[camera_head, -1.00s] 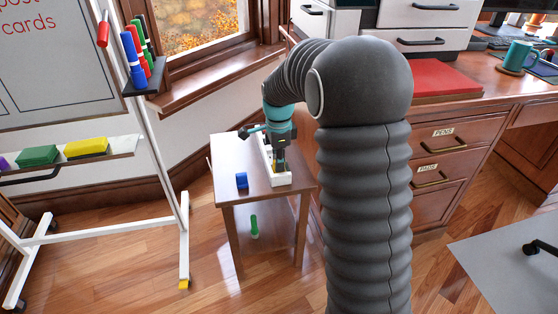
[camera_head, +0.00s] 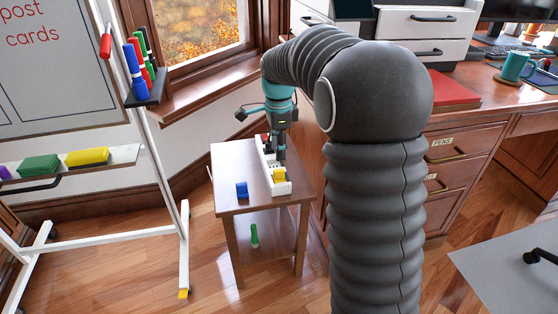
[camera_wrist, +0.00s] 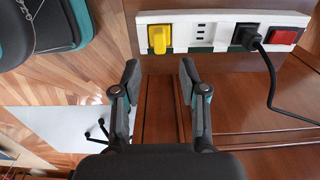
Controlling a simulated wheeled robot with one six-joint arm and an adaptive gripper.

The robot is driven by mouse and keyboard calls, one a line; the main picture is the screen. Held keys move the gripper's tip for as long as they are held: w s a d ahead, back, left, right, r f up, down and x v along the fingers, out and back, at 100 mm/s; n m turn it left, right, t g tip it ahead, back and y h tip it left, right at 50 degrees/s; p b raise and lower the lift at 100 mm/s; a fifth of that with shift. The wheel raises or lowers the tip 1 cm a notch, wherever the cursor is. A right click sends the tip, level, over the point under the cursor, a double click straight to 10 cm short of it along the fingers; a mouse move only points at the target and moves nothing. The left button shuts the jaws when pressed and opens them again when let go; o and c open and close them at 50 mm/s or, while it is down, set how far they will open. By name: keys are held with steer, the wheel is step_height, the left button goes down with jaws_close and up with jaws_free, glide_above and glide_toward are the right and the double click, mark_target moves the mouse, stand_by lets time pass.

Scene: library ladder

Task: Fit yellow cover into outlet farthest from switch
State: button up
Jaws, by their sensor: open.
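The yellow cover (camera_head: 279,175) sits at the near end of the white power strip (camera_head: 268,156) on the small side table. In the wrist view, the yellow cover (camera_wrist: 158,38) lies over the strip's left-end outlet, farthest from the red switch (camera_wrist: 284,37). I cannot tell whether it is flush. An uncovered outlet (camera_wrist: 201,32) is beside it, then a black plug (camera_wrist: 246,36) with a cord. My gripper (camera_wrist: 160,72) is open and empty, with its fingers apart from the cover. In the head view my gripper (camera_head: 281,157) is just above and behind the cover.
A blue block (camera_head: 242,190) stands on the side table (camera_head: 228,160), left of the strip. A green marker (camera_head: 254,236) is on its lower shelf. The whiteboard stand (camera_head: 172,205) is to the left and the desk (camera_head: 470,135) to the right.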

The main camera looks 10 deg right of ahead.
steer(key=s+r+n+t, duration=0.1)
steer(key=s+r+n, duration=0.35)
steer(key=s, duration=0.35)
steer(key=s+r+n+t, duration=0.2)
steer(key=s+r+n, duration=0.25)
steer(key=s, duration=0.35)
steer(key=s+f+n+t, duration=0.2)
steer(key=s+f+n, duration=0.2)
steer(key=s+n, duration=0.5)
steer(key=s, duration=0.5)
steer(key=shift+s+t, duration=0.25)
steer(key=shift+t, duration=0.05)
